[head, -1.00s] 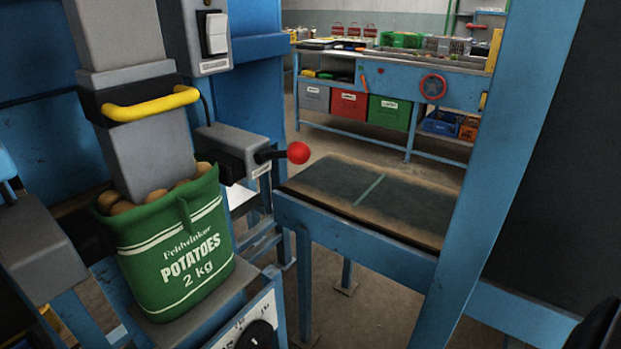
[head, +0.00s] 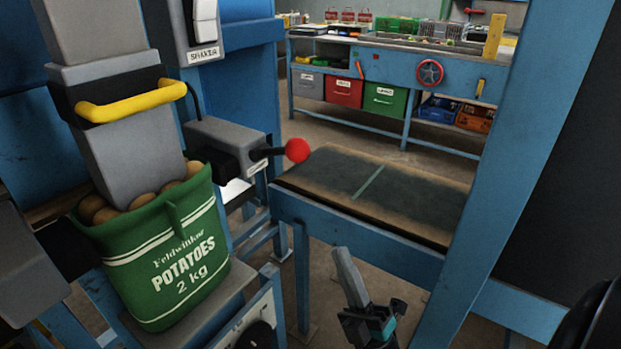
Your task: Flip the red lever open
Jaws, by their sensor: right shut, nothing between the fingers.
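The red lever is a short black arm with a red ball knob (head: 297,150). It sticks out to the right from a grey box (head: 228,143) on the blue machine frame. My right gripper (head: 346,262) is at the bottom centre, below and to the right of the knob and clear of it. Its fingers point up and are shut with nothing between them. My left gripper is not in view.
A green potato sack (head: 180,262) stands under a grey chute with a yellow handle (head: 137,104), left of the lever. A dark-topped blue table (head: 400,200) lies right of the lever. A blue post (head: 520,170) rises at right. A workbench (head: 398,66) stands behind.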

